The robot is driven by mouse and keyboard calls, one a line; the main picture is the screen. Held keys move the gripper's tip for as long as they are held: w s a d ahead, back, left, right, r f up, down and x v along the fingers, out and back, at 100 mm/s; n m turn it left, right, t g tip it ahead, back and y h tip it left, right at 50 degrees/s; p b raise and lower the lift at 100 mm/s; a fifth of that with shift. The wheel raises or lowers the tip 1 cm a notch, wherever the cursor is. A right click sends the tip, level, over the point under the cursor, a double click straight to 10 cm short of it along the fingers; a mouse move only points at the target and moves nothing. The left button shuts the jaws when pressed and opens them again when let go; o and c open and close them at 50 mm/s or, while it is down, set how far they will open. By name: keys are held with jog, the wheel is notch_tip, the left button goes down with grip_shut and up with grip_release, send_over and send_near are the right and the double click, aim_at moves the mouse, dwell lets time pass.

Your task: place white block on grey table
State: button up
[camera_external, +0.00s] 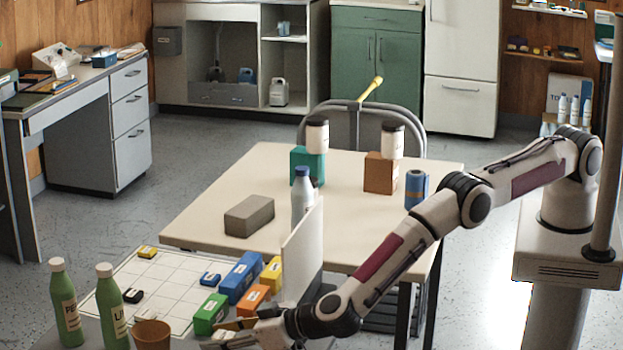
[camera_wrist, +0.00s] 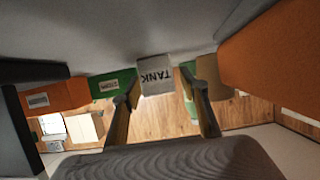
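A pale block marked TANK (camera_wrist: 155,76) shows between my fingers in the wrist view, and I take it to be the white block. My gripper (camera_wrist: 160,84) is open, with a finger on each side of the block; a gap shows at least on the right. In the external view my gripper (camera_external: 238,325) is low at the bottom edge, beside a pale block (camera_external: 228,337) that is partly cut off. A grey tabletop (camera_external: 92,323) shows at the lower left under a white gridded sheet (camera_external: 165,285).
Green (camera_external: 211,314), orange (camera_external: 252,299), blue (camera_external: 240,277) and yellow (camera_external: 271,272) blocks crowd near my gripper. A white upright panel (camera_external: 303,255) stands close by. Green bottles (camera_external: 112,305) and a brown cup (camera_external: 152,335) stand left. A cream table (camera_external: 350,230) is behind.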

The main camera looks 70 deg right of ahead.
jog(key=shift+s+r, duration=0.15)
jog(key=shift+r, duration=0.1)
dwell(0.3)
jog(key=shift+s+r, duration=0.1)
jog(key=shift+s, duration=0.05)
jog(key=shift+v, duration=5.65)
